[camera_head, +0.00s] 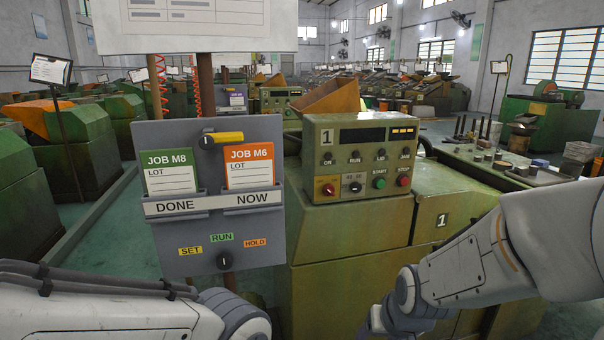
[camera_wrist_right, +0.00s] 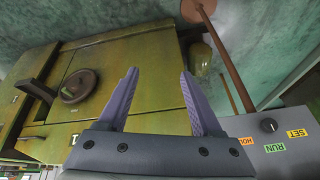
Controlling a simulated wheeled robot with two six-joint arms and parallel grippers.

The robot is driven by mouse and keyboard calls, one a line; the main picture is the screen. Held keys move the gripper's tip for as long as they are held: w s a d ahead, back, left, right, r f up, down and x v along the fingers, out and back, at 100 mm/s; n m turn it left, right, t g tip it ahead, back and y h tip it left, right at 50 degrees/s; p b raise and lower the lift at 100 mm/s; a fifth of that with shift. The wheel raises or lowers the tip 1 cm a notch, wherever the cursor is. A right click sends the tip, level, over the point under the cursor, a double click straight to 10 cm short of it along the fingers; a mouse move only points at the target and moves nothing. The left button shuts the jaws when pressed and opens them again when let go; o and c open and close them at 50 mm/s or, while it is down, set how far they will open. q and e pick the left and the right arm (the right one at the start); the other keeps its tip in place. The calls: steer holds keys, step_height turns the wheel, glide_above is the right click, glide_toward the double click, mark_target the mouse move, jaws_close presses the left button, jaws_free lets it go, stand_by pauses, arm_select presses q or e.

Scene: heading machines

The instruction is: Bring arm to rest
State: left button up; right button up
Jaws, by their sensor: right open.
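My right arm (camera_head: 470,270) comes in from the right in the head view, bent down in front of machine 1. Its gripper is below the picture's edge there. In the right wrist view my right gripper (camera_wrist_right: 158,100) is open and empty, its two purple-grey fingers apart. Beyond the fingers are the green side of the machine (camera_wrist_right: 140,70) and the floor. My left arm (camera_head: 110,310) lies along the bottom left of the head view; its gripper is not in view.
A grey job board (camera_head: 165,240) on a post holds a green JOB M8 card (camera_head: 170,172) at DONE and an orange JOB M6 card (camera_head: 249,167) at NOW. Machine 1's control box (camera_head: 360,168) stands right of it. A bench (camera_head: 500,170) with small parts is at right.

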steer(key=s+d+f+g, duration=0.2)
steer(key=s+d+f, duration=0.15)
steer(key=s, duration=0.25)
steer(key=s+a+r+n+g+p, duration=0.2)
steer(key=s+a+r+n+p, duration=0.3)
steer(key=s+a+r+n, duration=0.3)
steer(key=s+a+r, duration=0.3)
steer(key=s+a, duration=0.2)
steer(key=shift+s+r+g, duration=0.2)
steer(key=shift+r+g, duration=0.15)
steer(key=shift+g, duration=0.05)
